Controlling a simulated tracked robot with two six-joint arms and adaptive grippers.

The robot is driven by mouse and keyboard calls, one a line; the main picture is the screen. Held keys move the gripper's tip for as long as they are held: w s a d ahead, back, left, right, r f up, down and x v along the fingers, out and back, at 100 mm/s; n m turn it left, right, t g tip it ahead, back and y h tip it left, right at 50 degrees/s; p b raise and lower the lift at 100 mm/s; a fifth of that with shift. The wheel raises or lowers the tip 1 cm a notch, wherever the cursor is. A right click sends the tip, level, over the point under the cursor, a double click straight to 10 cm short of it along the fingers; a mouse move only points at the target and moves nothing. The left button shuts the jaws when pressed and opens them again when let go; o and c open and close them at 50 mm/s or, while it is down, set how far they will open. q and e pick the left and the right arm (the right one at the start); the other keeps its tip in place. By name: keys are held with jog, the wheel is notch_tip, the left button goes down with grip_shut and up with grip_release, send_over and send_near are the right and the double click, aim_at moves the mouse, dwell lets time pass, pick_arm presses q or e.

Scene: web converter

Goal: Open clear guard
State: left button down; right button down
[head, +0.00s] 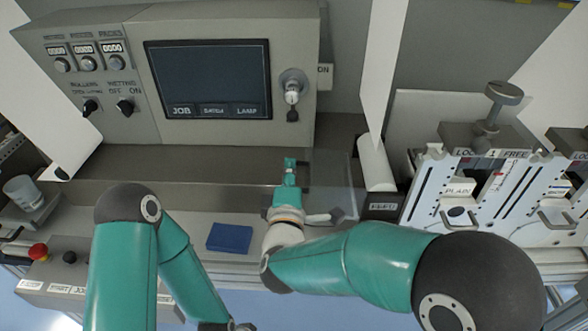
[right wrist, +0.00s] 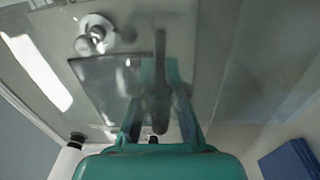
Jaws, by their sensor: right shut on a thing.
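The clear guard (head: 334,184) is a see-through panel below the control screen, in front of the machine in the head view. It also fills much of the right wrist view (right wrist: 225,65), with the machine showing through it. My right gripper (head: 291,167) is at the guard's left part, its jaws shut on a dark bar-shaped handle (right wrist: 160,70). The handle stands between the two teal fingers in the right wrist view. Its exact join with the panel is hard to see.
A control cabinet with a dark screen (head: 208,78) and a key-like switch (head: 291,88) stands behind. A blue block (head: 229,238) lies left of my right forearm. A white roller (head: 375,163) and slotted units (head: 470,190) are at right. A red button (head: 38,251) is at left.

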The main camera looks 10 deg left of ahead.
dwell(0.3)
jog(key=c, duration=1.2)
grip_release()
jog(key=shift+w, duration=0.2)
jog(key=shift+s, duration=0.1)
notch_tip(320, 180, up, 10)
jog(key=shift+f, duration=0.1)
